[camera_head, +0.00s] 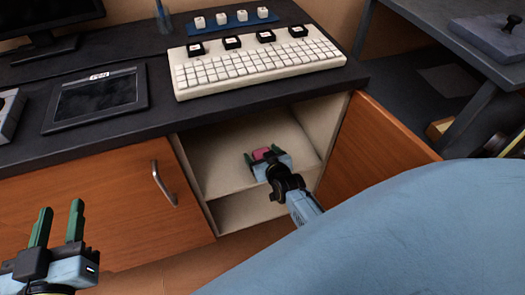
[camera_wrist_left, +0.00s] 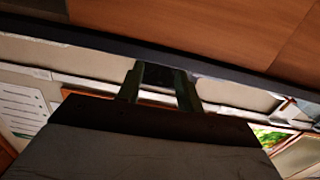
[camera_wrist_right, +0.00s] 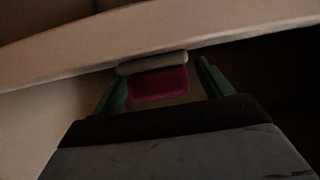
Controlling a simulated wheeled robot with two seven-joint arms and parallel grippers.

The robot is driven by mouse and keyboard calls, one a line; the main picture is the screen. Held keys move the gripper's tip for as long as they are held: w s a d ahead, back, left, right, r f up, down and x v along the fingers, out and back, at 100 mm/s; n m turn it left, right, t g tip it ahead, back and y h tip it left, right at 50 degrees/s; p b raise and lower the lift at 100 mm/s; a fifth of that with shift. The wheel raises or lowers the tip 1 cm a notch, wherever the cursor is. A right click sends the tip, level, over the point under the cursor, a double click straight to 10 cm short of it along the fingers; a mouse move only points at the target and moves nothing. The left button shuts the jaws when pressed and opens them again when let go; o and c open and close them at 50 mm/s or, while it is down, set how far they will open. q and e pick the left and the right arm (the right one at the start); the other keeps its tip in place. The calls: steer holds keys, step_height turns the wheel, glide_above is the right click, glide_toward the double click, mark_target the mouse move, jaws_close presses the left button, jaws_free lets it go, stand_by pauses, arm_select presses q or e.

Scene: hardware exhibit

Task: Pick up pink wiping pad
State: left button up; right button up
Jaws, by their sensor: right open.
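The pink wiping pad (camera_head: 261,153) lies inside the open cabinet under the desk. In the right wrist view the pad (camera_wrist_right: 159,83) shows as a dark pink block with a pale strip along its far edge. My right gripper (camera_head: 262,156) reaches into the cabinet. Its green fingers are open, one on each side of the pad; I cannot tell whether they touch it. My left gripper (camera_head: 58,226) is open and empty in front of the closed cabinet door at the lower left. The left wrist view shows no pad.
The cabinet shelf (camera_head: 215,175) is a pale recess with an open wooden door (camera_head: 375,150) on its right. A closed door with a handle (camera_head: 164,184) is on its left. A keyboard (camera_head: 258,68), a tablet (camera_head: 97,98) and a monitor (camera_head: 50,15) stand on the dark desktop above.

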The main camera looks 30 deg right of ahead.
steer(key=shift+b+x, duration=0.45)
steer(key=shift+x, duration=0.55)
arm_select(q)
steer(key=r+t, duration=0.2)
steer(key=r, duration=0.1)
steer(key=r+t+h, duration=0.1)
steer(key=r, duration=0.1)
steer(key=shift+s+d, duration=0.15)
steer(key=shift+d, duration=0.25)
arm_select(e)
steer(key=c, duration=1)
arm_select(q)
steer(key=shift+f, duration=0.1)
arm_select(e)
steer(key=shift+r, duration=0.1)
